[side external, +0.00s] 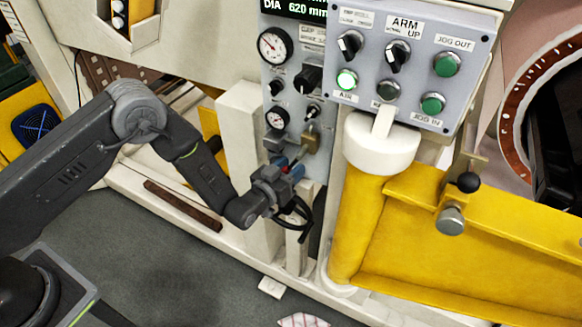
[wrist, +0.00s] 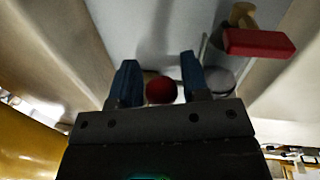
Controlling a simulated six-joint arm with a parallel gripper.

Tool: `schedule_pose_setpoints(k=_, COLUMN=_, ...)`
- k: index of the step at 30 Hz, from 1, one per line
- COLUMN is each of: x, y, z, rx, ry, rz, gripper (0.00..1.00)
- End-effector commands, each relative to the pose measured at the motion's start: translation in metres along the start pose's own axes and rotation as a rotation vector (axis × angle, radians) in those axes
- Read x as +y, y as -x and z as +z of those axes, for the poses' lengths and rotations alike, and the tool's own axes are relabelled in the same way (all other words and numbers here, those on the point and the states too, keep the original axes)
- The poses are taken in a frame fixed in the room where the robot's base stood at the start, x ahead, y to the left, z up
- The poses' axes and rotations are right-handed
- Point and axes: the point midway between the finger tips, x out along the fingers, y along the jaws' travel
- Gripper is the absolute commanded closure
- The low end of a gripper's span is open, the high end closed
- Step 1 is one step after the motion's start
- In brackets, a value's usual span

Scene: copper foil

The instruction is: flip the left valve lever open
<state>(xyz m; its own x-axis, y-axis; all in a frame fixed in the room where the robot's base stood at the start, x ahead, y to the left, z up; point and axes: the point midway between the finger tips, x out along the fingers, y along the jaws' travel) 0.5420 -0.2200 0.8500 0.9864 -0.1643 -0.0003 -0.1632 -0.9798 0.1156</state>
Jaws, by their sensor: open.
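My gripper (side external: 282,170) is at the lower part of the grey control panel, just below the valve fittings. In the wrist view, its two blue fingers (wrist: 158,64) are apart, with a round red knob (wrist: 160,90) showing between them. I cannot tell whether either finger touches the knob, or for certain whether it is the left valve lever's end. A red bar-shaped handle (wrist: 259,42) on a brass fitting (wrist: 242,15) sits to the right, outside the fingers. The brass fitting also shows in the side view (side external: 311,139). My gripper partly hides the lever area there.
Gauges (side external: 275,45) and dark knobs (side external: 308,76) sit above the gripper. A white-capped yellow post (side external: 358,220) stands close on the right, and a cream upright (side external: 240,150) on the left. A round grey disc (wrist: 219,81) is beside the right finger.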

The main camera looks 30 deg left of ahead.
Motion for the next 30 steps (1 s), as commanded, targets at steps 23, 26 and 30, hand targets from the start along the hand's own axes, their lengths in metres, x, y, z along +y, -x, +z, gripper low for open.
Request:
schedule_pose_setpoints(k=23, x=-0.0007, y=-0.0045, z=-0.0002, rx=0.0, ry=0.001, rz=-0.002, gripper=0.97)
schedule_pose_setpoints(k=26, x=-0.0008, y=-0.0045, z=-0.0003, rx=0.0, ry=0.001, rz=-0.002, gripper=1.0)
schedule_pose_setpoints(k=30, x=0.0002, y=-0.0047, z=0.0005, rx=0.003, ry=0.018, rz=-0.002, gripper=1.0)
